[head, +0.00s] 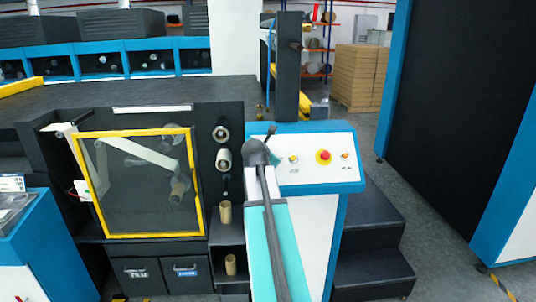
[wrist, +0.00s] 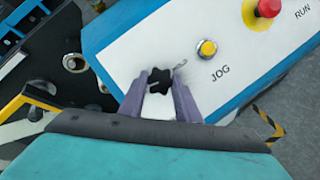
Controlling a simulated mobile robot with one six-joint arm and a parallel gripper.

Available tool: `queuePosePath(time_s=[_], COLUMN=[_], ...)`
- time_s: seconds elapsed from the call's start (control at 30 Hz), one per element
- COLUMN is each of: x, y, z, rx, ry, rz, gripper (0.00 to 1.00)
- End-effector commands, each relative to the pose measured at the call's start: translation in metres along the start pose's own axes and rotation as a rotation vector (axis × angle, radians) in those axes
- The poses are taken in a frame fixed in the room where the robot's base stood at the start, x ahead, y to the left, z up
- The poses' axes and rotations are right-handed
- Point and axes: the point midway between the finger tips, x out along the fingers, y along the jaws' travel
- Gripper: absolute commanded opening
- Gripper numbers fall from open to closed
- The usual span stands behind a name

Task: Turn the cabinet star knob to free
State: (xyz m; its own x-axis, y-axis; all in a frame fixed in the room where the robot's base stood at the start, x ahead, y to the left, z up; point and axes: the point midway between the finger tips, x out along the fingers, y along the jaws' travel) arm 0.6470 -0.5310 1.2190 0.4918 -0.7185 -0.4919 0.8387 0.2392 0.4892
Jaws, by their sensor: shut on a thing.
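The black star knob (wrist: 159,80) shows in the wrist view on the white face of the control panel (wrist: 210,85), left of the JOG button. My gripper (wrist: 158,84) has its two purple-grey fingers on either side of the knob, shut on it. A small dark mark shows on the panel just right of the knob; I cannot read which setting the knob points to. In the head view my arm reaches to the left end of the panel (head: 325,180) and hides the knob.
A yellow JOG button (wrist: 207,48) and a red mushroom button (wrist: 268,7) sit on the panel right of my fingers. A yellow-framed clear guard (head: 140,185) stands left of the panel. Dark steps (head: 372,248) are at its right.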

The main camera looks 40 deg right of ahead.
Motion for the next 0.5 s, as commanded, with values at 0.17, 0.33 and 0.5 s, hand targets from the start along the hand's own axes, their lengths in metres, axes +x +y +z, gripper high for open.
queuePosePath(time_s=[0.17,0.33,0.5], x=[-0.0011,-0.0002,0.0003], y=[-0.0039,-0.005,-0.0051], z=[-0.0013,-0.0016,-0.0018], rx=[-0.099,-0.173,-0.218], ry=[0.006,0.007,0.007], rz=[0.029,0.054,0.071], gripper=[0.07,0.07,0.07])
